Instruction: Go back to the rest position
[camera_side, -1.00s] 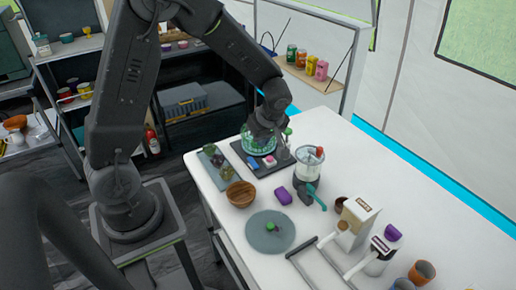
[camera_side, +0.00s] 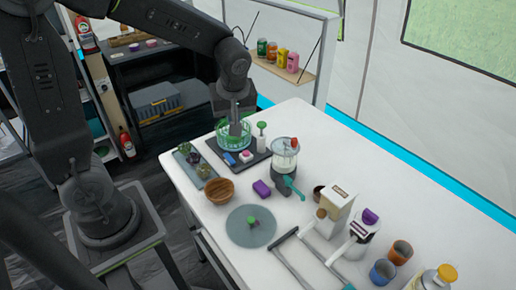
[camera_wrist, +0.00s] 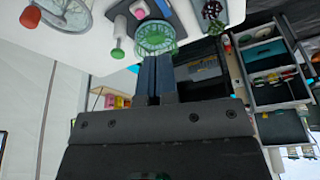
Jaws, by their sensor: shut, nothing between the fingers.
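My gripper (camera_side: 235,121) points down over the table at the back left, with its fingers closed together. In the wrist view my gripper's blue-grey fingers (camera_wrist: 153,76) are side by side with nothing between them. A green round basket (camera_side: 233,142) sits on a dark tray (camera_side: 247,161) below the gripper. In the wrist view the basket (camera_wrist: 155,37) lies just beyond the fingertips. I cannot tell from the side view how small the gap between fingertips and basket is.
A wall shelf (camera_side: 283,73) with jars is behind. A round grey board (camera_side: 251,232) lies nearer.

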